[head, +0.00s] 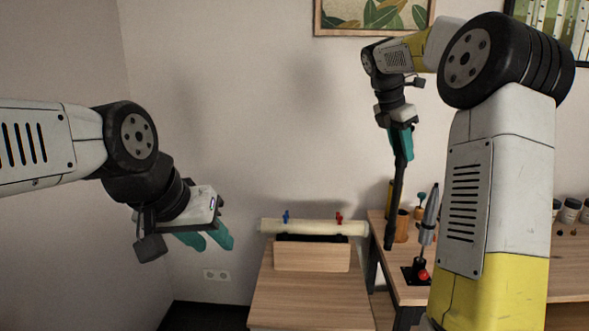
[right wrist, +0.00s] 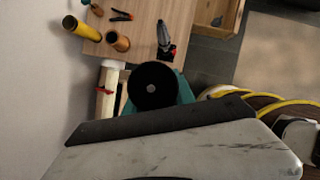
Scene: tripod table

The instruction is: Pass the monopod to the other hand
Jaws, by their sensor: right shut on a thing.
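The monopod (head: 396,200) is a long dark pole hanging nearly upright below my right gripper (head: 403,142). The right gripper's teal fingers are shut on its upper part. In the right wrist view the monopod (right wrist: 153,84) is seen end-on as a black disc, with teal fingers partly showing around it. My left gripper (head: 216,246) is open and empty at the left of the head view. Its teal fingers are apart and point down to the right. It is well to the left of the monopod and does not touch it.
The air between my grippers is clear.

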